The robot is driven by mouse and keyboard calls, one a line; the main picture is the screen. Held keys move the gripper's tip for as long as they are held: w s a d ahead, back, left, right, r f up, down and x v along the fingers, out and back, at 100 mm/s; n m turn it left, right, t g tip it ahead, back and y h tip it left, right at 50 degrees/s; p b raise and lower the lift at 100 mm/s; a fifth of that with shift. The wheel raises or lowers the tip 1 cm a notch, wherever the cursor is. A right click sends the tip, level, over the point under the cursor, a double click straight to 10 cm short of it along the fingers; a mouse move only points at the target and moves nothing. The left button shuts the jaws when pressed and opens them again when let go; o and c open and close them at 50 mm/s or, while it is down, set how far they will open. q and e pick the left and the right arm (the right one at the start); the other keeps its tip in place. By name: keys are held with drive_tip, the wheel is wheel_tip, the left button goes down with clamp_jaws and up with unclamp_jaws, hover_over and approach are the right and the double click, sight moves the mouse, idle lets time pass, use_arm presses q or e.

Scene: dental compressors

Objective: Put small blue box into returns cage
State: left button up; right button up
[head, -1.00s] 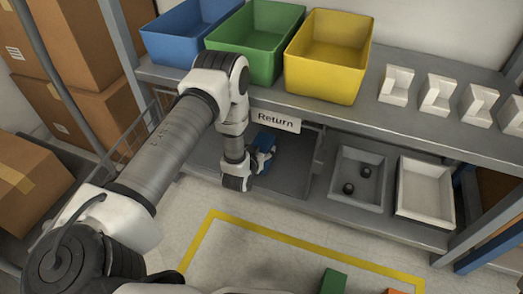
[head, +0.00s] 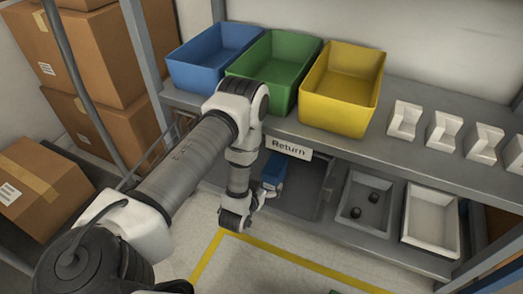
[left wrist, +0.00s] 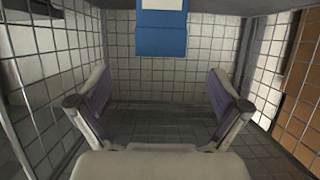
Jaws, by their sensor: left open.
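The small blue box (head: 274,170) is in the returns cage (head: 302,202), below the "Return" sign (head: 289,147). In the left wrist view the box (left wrist: 161,38) shows at the top centre, with a white patch on it, between the mesh walls of the cage (left wrist: 150,78). I cannot tell what it rests on. My left gripper (head: 272,190) is at the cage's front opening, just in front of the box. In the left wrist view the left gripper (left wrist: 160,85) has its fingers spread with nothing between them, and the box lies beyond them. My right gripper is not in view.
Blue (head: 211,62), green (head: 278,72) and yellow (head: 340,95) bins stand on the shelf above the cage. Cardboard boxes (head: 108,55) stand at left.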

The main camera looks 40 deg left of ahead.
use_arm(q)
drive_tip(key=s+d+g+h, duration=0.1)
drive_tip(key=s+d+g, duration=0.2)
drive_tip(key=s, duration=0.5)
drive_tip(key=s+d+f+m+g+h, duration=0.1)
drive_tip(key=s+d+g, duration=0.3)
drive_tip(key=s, duration=0.5)
drive_tip(key=s+d+f+m+g+h, duration=0.1)
drive_tip(key=s+d+g, duration=0.3)
drive_tip(key=s, duration=0.5)
drive_tip(key=shift+s+d+g, duration=0.15)
drive_tip(key=shift+s+g, duration=0.05)
drive_tip(key=shift+g, duration=1)
